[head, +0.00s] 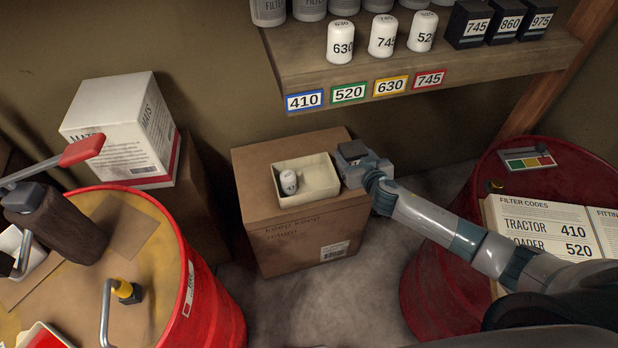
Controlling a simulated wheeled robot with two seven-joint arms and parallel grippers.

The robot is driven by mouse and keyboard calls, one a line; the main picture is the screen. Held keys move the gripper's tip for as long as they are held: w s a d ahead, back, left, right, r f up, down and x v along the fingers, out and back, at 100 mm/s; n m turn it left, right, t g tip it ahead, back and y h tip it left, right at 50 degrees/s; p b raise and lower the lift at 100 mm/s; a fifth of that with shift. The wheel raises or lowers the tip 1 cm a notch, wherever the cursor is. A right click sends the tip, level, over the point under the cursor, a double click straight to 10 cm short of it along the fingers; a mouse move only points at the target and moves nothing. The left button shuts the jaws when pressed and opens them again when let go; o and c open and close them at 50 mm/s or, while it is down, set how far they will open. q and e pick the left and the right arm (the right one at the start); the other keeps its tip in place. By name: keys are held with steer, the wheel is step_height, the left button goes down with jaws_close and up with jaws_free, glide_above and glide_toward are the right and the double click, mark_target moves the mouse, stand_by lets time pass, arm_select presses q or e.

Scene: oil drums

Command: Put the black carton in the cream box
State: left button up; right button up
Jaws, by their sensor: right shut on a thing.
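The cream box (322,180) is a small open tray on top of a brown cardboard carton (290,235). A white filter canister (288,182) stands inside it at the left. My right gripper (354,160) is at the box's right end, shut on the black carton (352,150), whose dark top shows. The gripper hides most of the carton's sides. The carton is at or just outside the box's right rim; I cannot tell its exact height or whether it touches. My left gripper is not in view.
A wooden shelf (340,75) above holds white canisters and black cartons (468,24) over number labels. A red drum (215,310) with tools stands at left, another (425,290) with a code booklet (545,225) at right. A white carton (120,130) stands back left.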

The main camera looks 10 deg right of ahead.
steer(key=w+a+f+b, duration=0.6)
steer(key=w+b, duration=0.1)
steer(key=w, duration=0.2)
steer(key=shift+w+a+f, duration=0.3)
steer(key=shift+f, duration=0.1)
steer(key=shift+b, duration=0.3)
steer(key=shift+f+b, duration=1.45)
steer(key=shift+f, duration=0.55)
steer(key=shift+f, duration=0.1)
steer(key=shift+f, duration=0.1)
steer(key=shift+f+b, duration=0.15)
steer(key=shift+b, duration=0.25)
steer(key=shift+f, duration=0.15)
